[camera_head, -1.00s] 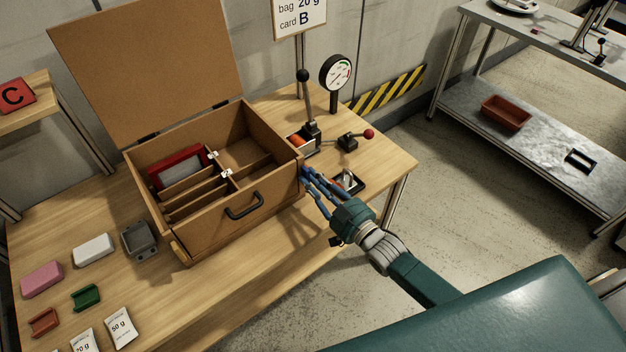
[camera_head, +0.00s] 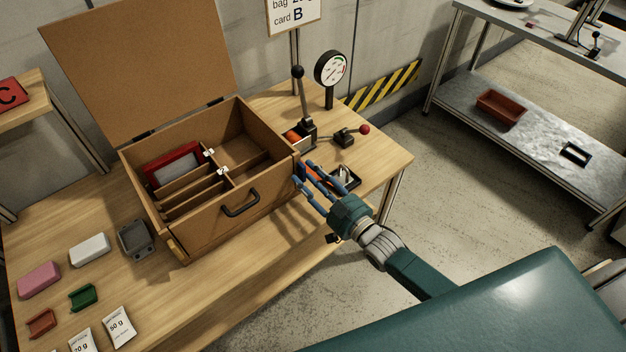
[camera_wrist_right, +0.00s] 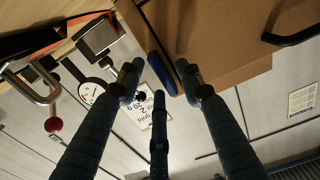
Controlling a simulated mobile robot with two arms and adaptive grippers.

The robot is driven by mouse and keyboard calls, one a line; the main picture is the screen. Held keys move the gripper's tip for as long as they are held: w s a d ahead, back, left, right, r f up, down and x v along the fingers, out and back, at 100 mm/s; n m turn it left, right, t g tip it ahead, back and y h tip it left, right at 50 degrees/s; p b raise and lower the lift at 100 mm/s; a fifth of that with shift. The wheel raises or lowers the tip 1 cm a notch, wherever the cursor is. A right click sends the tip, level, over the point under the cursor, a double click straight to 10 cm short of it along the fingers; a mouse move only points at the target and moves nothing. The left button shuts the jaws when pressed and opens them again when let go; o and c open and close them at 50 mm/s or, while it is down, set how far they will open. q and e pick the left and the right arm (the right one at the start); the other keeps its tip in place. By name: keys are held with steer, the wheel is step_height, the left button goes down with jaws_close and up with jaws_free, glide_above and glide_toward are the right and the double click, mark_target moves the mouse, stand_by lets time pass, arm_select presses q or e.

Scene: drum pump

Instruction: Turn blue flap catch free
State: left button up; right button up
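The brown case (camera_head: 205,228) stands on the wooden table with its lid (camera_head: 140,65) raised. The blue flap catch (camera_wrist_right: 187,76) shows in the right wrist view as a small oblong piece at the case's edge. In the head view it cannot be told apart from my blue fingers. My right gripper (camera_head: 312,178) is at the case's right end. Its fingers are spread. In the right wrist view the catch lies between the fingertips, close to the right-hand finger (camera_wrist_right: 205,92); contact cannot be told. My left gripper is out of view.
A lever with a black knob (camera_head: 298,72), a gauge (camera_head: 331,69) and a red-knobbed handle (camera_head: 364,130) stand behind the gripper. The floor right of the table is clear.

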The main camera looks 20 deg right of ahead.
steer(key=v, duration=1.2)
steer(key=s+d+f+g+h, duration=0.2)
steer(key=s+f, duration=0.2)
steer(key=f, duration=0.6)
steer(key=s+d+f+m+g+h, duration=0.1)
steer(key=s+d+f+g, duration=0.15)
steer(key=f, duration=0.75)
steer(key=s+d+f+g+h, duration=0.1)
steer(key=s+f+g+h, duration=0.3)
steer(key=f, duration=0.6)
steer(key=s+a+f+g, duration=0.1)
steer(key=s+f+g, duration=0.1)
steer(key=s+f, duration=0.3)
steer(key=s+a+f+g, duration=0.1)
steer(key=s+f+g, duration=0.2)
steer(key=s, duration=1.1)
steer(key=s+a+f+g, duration=0.1)
steer(key=s+f+g, duration=0.1)
steer(key=s+f, duration=0.6)
steer(key=shift+s+a+f+y, duration=0.2)
steer(key=shift+s+a+y, duration=0.2)
steer(key=shift+s, duration=0.4)
steer(key=shift+g, duration=0.25)
